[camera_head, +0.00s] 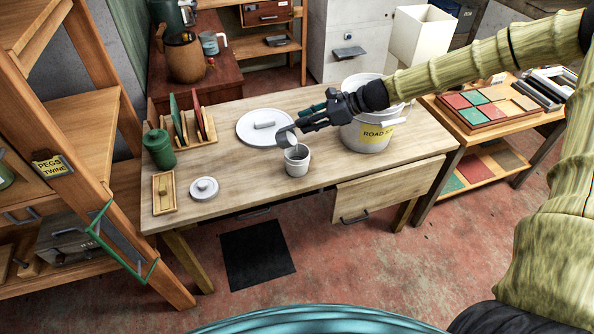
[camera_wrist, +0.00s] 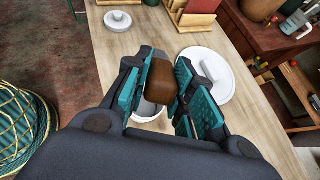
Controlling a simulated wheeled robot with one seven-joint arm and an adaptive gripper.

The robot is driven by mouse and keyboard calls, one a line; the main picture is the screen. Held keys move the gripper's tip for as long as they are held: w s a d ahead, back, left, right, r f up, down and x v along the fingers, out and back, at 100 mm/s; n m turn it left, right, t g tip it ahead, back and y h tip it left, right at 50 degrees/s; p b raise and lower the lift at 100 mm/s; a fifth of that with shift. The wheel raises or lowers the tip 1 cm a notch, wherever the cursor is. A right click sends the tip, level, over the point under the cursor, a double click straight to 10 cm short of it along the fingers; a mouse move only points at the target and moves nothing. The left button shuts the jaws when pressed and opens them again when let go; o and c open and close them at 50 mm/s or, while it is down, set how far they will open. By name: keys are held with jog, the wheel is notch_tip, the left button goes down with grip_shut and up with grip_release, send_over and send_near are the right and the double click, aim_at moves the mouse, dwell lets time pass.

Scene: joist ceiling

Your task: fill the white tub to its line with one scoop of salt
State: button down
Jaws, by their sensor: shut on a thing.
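My gripper (camera_head: 304,127) is shut on the brown handle (camera_wrist: 162,82) of a scoop. The scoop's grey cup (camera_head: 287,137) is tilted, just above and left of the white tub's rim. The white tub (camera_head: 297,163) stands upright on the wooden table. The road salt bucket (camera_head: 368,138) stands open to the right, partly hidden by my arm. The salt level, the tub's line and the scoop's contents cannot be made out.
A large white lid (camera_head: 262,121) lies behind the tub. A small round lid (camera_head: 204,188), a wooden tray (camera_head: 164,204), a green jar (camera_head: 159,150) and an upright rack (camera_head: 190,128) occupy the table's left.

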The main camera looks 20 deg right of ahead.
dwell(0.3)
jog(key=shift+s+d+f+y+b, duration=0.15)
jog(key=shift+f+b, duration=0.1)
jog(key=shift+b, duration=0.35)
jog(key=shift+w+d+f+y+b, duration=0.15)
jog(key=shift+f+b, duration=0.1)
jog(key=shift+b, duration=0.3)
jog(key=d+t+y+b, duration=0.1)
jog(key=b, duration=0.2)
jog(key=shift+s+f, duration=0.3)
jog(key=shift+s, duration=0.05)
jog(key=shift+r, duration=0.1)
